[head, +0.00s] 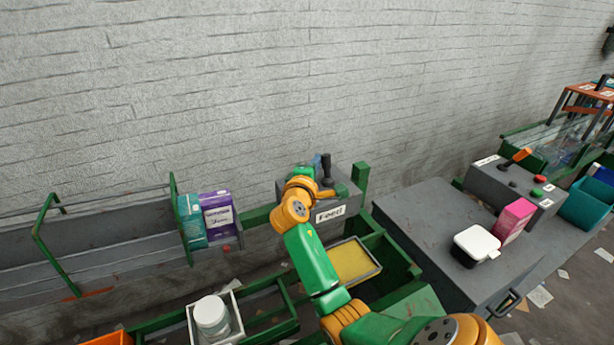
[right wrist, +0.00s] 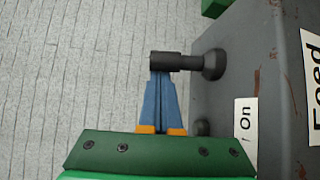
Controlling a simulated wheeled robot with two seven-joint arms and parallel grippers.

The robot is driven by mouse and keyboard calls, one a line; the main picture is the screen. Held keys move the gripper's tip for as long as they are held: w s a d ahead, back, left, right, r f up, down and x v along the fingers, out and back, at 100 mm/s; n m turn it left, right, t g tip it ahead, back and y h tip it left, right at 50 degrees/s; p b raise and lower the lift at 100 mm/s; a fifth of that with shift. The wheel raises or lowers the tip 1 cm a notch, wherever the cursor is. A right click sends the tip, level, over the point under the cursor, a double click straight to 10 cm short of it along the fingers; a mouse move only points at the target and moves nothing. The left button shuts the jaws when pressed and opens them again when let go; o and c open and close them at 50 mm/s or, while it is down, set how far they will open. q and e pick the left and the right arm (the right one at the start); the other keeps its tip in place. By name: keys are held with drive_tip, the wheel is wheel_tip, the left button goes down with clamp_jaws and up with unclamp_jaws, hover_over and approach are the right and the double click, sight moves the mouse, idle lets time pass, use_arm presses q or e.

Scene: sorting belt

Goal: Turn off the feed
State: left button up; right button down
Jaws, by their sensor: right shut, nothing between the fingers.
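The grey feed box (head: 345,200) stands against the wall at the middle, with a white "Feed" label on its front. Its black lever (head: 326,165) sticks up from the top. In the right wrist view the lever (right wrist: 178,62) juts out from the box (right wrist: 255,70), and an "On" label lies beside its base. My right gripper (head: 318,161) is beside the lever. In the right wrist view its blue fingers (right wrist: 160,76) are shut and empty, tips at the lever's free end; I cannot tell whether they touch. My left gripper is not in view.
Left of the box, a teal carton (head: 191,221) and a purple carton (head: 217,214) stand on the belt. A white jar (head: 211,312) sits in a tray below. At right, a grey table (head: 420,215) carries a white container (head: 475,246), a pink box (head: 514,221) and a control panel (head: 500,182).

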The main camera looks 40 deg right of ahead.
sight(328, 162)
drive_tip(key=s+m+h+b, duration=0.1)
drive_tip(key=b, duration=0.2)
drive_tip(key=f+m+t+h+b, duration=0.1)
drive_tip(key=b, duration=0.2)
drive_tip(key=shift+s+a, duration=0.2)
drive_tip(key=shift+s, duration=0.15)
drive_tip(key=shift+s+r+m+t+h+b, duration=0.1)
drive_tip(key=shift+s+m+t+h+b, duration=0.05)
drive_tip(key=shift+m+t+h+b, duration=0.2)
drive_tip(key=shift+s+a+r+h+b, duration=0.1)
drive_tip(key=shift+s+r+h+b, duration=0.15)
drive_tip(key=shift+s+b, duration=0.1)
drive_tip(key=shift+s, duration=0.45)
drive_tip(key=shift+a, duration=0.1)
